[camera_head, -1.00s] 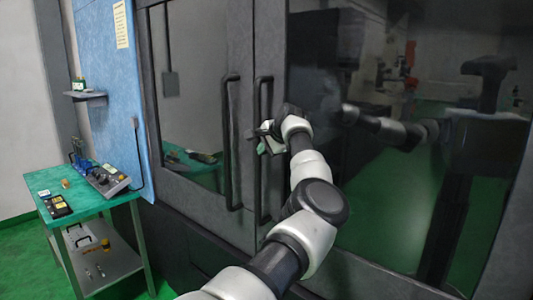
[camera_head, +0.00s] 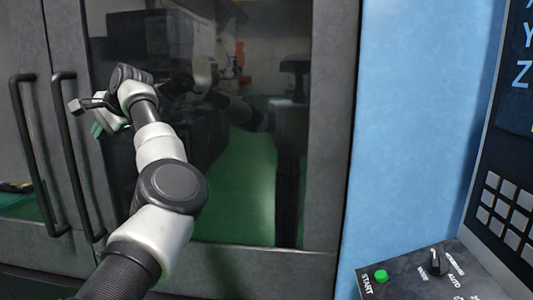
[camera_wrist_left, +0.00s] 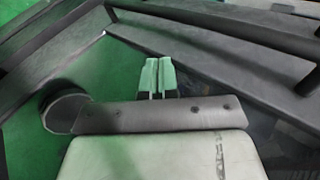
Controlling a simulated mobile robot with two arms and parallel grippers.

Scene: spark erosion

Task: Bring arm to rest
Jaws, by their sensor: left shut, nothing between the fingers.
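My left arm reaches up in front of the machine's dark glass door in the head view. Its gripper (camera_head: 97,130) is near the right one of two vertical door handles (camera_head: 75,150), apart from it as far as I can tell. In the left wrist view the green fingertips (camera_wrist_left: 158,75) are together with nothing between them. A door handle bar (camera_wrist_left: 215,27) runs across the top of that view, beyond the fingers. My right gripper is not in view.
The glass door (camera_head: 225,190) reflects my arm. A blue panel (camera_head: 400,130) stands right of it. A control console with a green START button (camera_head: 381,276), a knob and a keypad (camera_head: 507,212) is at the right. Green floor (camera_wrist_left: 60,30) shows in the wrist view.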

